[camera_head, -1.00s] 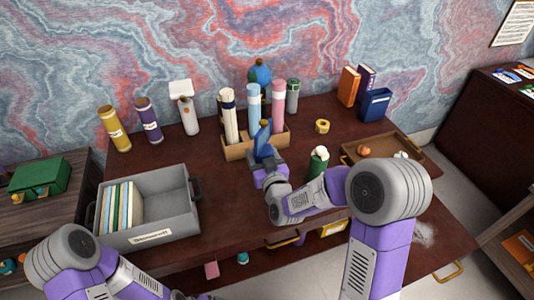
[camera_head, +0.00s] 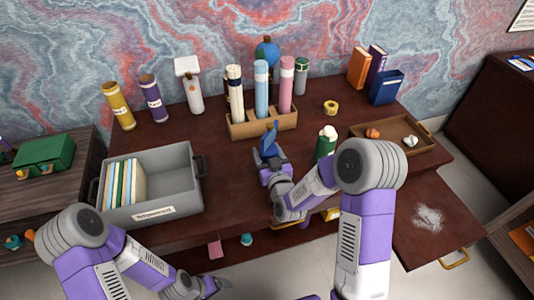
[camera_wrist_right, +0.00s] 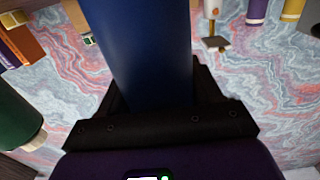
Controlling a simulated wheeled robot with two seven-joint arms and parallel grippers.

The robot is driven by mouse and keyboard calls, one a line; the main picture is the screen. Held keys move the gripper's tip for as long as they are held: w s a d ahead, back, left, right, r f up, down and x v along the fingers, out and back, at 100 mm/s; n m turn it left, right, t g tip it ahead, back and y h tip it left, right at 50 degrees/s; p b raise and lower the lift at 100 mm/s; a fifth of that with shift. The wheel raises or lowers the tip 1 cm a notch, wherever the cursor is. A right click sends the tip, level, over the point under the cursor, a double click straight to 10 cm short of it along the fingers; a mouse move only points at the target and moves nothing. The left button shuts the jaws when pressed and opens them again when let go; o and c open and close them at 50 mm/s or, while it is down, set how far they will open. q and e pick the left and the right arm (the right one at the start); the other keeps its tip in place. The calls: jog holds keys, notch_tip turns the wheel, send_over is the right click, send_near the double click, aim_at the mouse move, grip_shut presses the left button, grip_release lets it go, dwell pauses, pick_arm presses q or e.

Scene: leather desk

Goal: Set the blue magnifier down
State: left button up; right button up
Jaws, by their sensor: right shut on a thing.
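The blue magnifier (camera_head: 269,139) is held up above the desk, just in front of the wooden holder, in the head view. My right gripper (camera_head: 269,157) is shut on it. In the right wrist view the blue piece (camera_wrist_right: 145,50) fills the middle, between the dark fingers (camera_wrist_right: 155,105); its far end is out of frame. My left gripper (camera_head: 212,284) is low at the bottom of the head view, off the desk's front edge; its fingers are too small to read.
A wooden holder (camera_head: 240,130) with rolled tubes stands behind the magnifier. A green bottle (camera_head: 325,146) is close at right, with a wooden tray (camera_head: 425,147) beyond. A grey bin (camera_head: 180,180) with folders stands left. The desk (camera_head: 225,178) between bin and gripper is clear.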

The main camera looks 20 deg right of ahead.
jog(key=shift+r, duration=0.1)
jog(key=o, duration=0.9)
jog(key=shift+f, duration=0.25)
jog(key=shift+c, duration=0.2)
jog(key=o, duration=0.5)
jog(key=shift+c, duration=0.2)
jog(key=shift+r, duration=0.15)
jog(key=shift+s+r, duration=0.1)
jog(key=shift+s, duration=0.05)
jog(key=s+p, duration=1)
jog(key=s, duration=0.1)
jog(key=shift+s+d, duration=0.2)
jog(key=shift+s, duration=0.2)
